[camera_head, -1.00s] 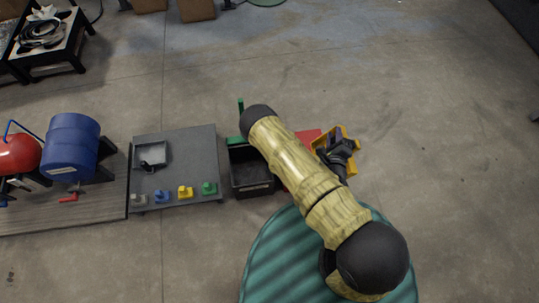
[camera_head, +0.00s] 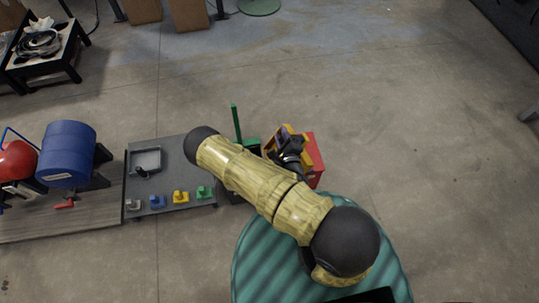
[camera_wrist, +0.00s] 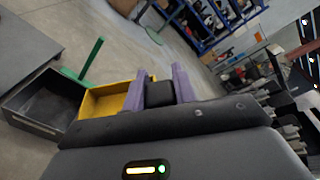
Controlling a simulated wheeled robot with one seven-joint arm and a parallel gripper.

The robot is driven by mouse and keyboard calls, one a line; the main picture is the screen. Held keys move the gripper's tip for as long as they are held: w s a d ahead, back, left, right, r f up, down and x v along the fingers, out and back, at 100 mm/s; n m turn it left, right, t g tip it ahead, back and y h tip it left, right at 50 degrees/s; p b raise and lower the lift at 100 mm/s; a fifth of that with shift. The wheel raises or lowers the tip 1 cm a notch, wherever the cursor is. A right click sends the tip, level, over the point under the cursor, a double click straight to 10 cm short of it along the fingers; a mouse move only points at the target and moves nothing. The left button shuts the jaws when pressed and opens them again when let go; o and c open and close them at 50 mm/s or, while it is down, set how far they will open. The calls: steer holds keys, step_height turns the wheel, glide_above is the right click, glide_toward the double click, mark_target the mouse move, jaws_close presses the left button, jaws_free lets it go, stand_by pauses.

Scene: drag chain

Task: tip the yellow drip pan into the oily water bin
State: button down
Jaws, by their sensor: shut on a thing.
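The yellow drip pan (camera_head: 272,146) is held at the end of my arm, just above and left of the red box. It also shows in the wrist view (camera_wrist: 105,101), left of the purple fingers. My gripper (camera_head: 290,150) is shut on a dark part at the pan's edge; its fingers show in the wrist view (camera_wrist: 160,91). The pan looks tilted in the head view; I cannot see any contents. A black open bin (camera_wrist: 45,104) lies just left of the pan in the wrist view. In the head view my arm hides most of it. I cannot read its label.
A red box (camera_head: 316,160) stands beside the pan. A green post (camera_head: 236,122) rises behind the bin. The grey bench (camera_head: 180,150) left of my arm carries a small tray (camera_head: 146,160) and several coloured blocks.

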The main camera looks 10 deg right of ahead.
stand_by(0.3)
steer(key=f+m+h+b, duration=0.1)
steer(key=f+m+b, duration=0.1)
steer(key=f+b, duration=0.2)
steer(key=w+f+m+g+h+b, duration=0.1)
steer(key=f+m+h+b, duration=0.1)
steer(key=f+b, duration=0.2)
steer(key=f+m+h+b, duration=0.2)
steer(key=f+m+b, duration=0.1)
steer(key=b, duration=0.4)
steer(key=shift+w+d+f+b, duration=0.3)
steer(key=shift+w+f, duration=0.1)
steer(key=shift+f, duration=0.1)
steer(key=w+f+m+g+h+b, duration=0.3)
steer(key=f+m+b, duration=0.9)
steer(key=b, duration=2)
steer(key=shift+w+a+f+g+h+b, duration=0.3)
steer(key=shift+w+f+h, duration=0.3)
steer(key=shift+w, duration=0.6)
steer(key=shift+r, duration=0.2)
